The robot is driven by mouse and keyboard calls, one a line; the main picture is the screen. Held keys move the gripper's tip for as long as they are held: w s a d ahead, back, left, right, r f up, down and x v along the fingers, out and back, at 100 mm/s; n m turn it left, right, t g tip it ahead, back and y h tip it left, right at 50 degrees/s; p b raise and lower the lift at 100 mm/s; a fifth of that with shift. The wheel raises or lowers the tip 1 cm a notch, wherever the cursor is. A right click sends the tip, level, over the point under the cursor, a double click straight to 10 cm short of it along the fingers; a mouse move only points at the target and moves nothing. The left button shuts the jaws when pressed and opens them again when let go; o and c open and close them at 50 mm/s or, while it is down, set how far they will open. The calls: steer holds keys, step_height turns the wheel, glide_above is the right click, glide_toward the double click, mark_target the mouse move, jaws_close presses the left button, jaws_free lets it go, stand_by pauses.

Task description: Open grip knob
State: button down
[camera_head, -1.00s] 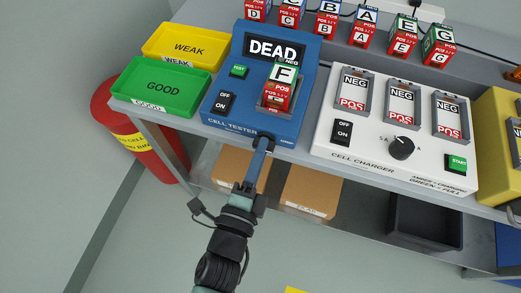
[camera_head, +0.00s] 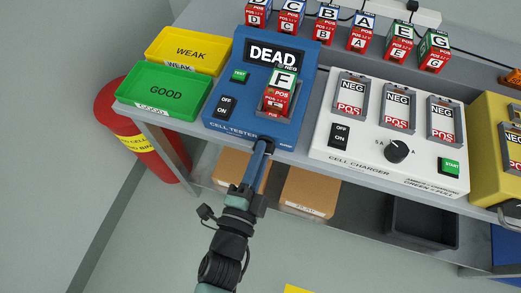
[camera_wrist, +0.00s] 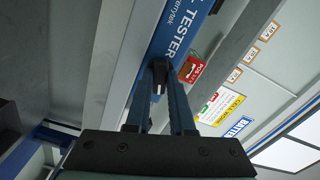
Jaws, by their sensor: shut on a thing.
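A black grip knob (camera_wrist: 159,72) is at the front edge of the blue cell tester (camera_head: 228,127), below its front label. My gripper (camera_head: 262,148) reaches up to it from the front. In the wrist view my gripper's two blue fingers (camera_wrist: 160,92) close around the black knob. In the head view the knob is mostly hidden by the fingertips. The tester's screen (camera_head: 273,54) reads DEAD.
Yellow WEAK (camera_head: 186,50) and green GOOD (camera_head: 166,90) trays are left of the tester. A white cell charger (camera_head: 372,160) is at right. Several cells stand along the back. Cardboard boxes (camera_head: 309,192) and a dark bin (camera_head: 424,222) lie on the lower shelf.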

steer(key=n+p, duration=0.3)
steer(key=n, duration=1.1)
steer(key=shift+p, duration=0.4)
steer(key=c, duration=1.1)
jaws_free()
steer(key=shift+o, duration=0.2)
steer(key=shift+s, duration=0.1)
steer(key=v, duration=1.2)
steer(key=shift+s, duration=0.4)
steer(key=shift+a, duration=0.15)
